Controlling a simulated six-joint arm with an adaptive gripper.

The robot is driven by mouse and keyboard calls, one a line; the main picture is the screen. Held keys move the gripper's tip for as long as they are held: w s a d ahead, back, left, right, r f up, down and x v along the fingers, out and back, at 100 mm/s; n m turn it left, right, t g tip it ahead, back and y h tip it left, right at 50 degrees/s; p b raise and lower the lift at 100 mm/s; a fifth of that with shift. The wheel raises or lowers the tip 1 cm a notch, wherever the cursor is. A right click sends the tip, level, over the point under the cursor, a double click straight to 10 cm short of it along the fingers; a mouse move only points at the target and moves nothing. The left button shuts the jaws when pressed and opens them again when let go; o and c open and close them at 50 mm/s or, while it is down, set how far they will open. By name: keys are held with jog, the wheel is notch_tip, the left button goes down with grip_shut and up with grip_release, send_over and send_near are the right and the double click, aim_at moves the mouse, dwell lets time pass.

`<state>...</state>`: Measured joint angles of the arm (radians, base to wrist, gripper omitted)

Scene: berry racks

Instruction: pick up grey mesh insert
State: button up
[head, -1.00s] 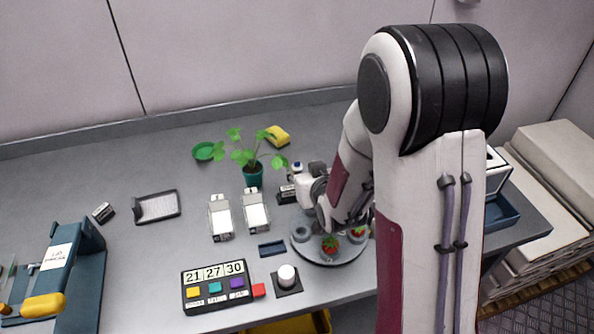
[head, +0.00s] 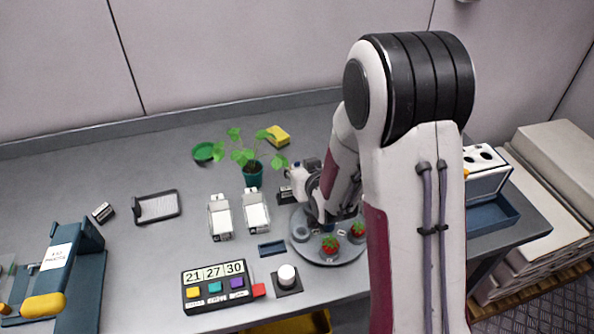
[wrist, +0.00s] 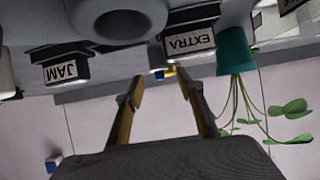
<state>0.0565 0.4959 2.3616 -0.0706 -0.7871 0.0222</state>
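The grey mesh insert (head: 157,207) is most likely the flat, light grey panel in a dark frame, lying on the left part of the bench in the head view. It does not show in the wrist view. My gripper (head: 328,217) is far to its right, at the round turntable, and partly hidden by my own arm. In the wrist view, my gripper (wrist: 160,76) has its two fingers apart with nothing between them.
The turntable (head: 318,257) carries grey cups and red berries. A blue stand (head: 90,270) is at far left.

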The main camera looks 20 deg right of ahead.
aim_at(297, 164)
jog(key=shift+x, duration=1.7)
jog(key=c, duration=0.8)
